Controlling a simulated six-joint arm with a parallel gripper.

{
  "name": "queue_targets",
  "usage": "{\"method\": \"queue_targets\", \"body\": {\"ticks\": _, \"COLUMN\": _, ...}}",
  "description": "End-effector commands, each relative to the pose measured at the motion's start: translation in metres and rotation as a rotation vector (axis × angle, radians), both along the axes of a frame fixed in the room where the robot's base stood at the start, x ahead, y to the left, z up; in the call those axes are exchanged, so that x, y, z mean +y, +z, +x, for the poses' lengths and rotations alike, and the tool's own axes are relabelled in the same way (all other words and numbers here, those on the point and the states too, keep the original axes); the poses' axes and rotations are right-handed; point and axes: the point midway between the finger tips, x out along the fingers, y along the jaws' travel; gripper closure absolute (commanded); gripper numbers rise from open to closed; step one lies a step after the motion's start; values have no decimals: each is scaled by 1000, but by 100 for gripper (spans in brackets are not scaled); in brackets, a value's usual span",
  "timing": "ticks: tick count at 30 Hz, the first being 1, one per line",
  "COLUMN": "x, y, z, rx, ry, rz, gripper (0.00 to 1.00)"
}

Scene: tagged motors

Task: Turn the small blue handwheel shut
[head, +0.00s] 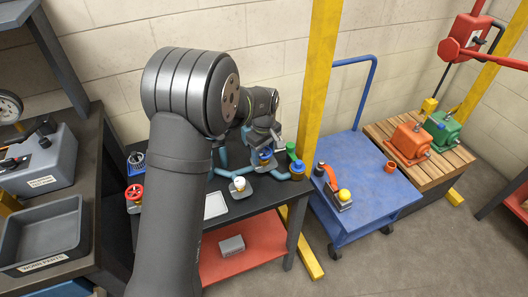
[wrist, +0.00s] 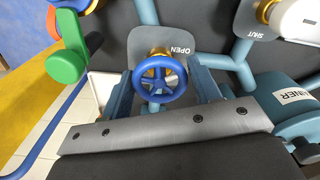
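The small blue handwheel (wrist: 160,78) sits on a brass stem in front of a grey plate marked OPEN (wrist: 181,50) in the wrist view. My gripper (wrist: 162,88) is open, with one finger on each side of the wheel. Whether either finger touches the rim cannot be told. In the head view a blue wheel (head: 266,154) shows just below my gripper (head: 272,138), partly covered by it.
A green part (wrist: 66,62) is left of the wheel; a teal cylinder (wrist: 285,95) is right. A plate marked SHUT (wrist: 262,30) carries another brass fitting. A white-topped valve (head: 239,184) and red wheel (head: 134,192) stand on the dark bench. A blue cart (head: 350,165) is alongside.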

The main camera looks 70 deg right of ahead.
Motion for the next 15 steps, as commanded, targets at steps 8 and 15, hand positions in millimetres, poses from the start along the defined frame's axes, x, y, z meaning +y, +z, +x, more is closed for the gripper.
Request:
{"method": "queue_targets", "body": {"ticks": 8, "x": 0, "y": 0, "z": 0, "rx": 0, "ry": -2, "rz": 0, "gripper": 71}}
{"method": "queue_targets", "body": {"ticks": 15, "x": 0, "y": 0, "z": 0, "rx": 0, "ry": -53, "rz": 1, "gripper": 71}}
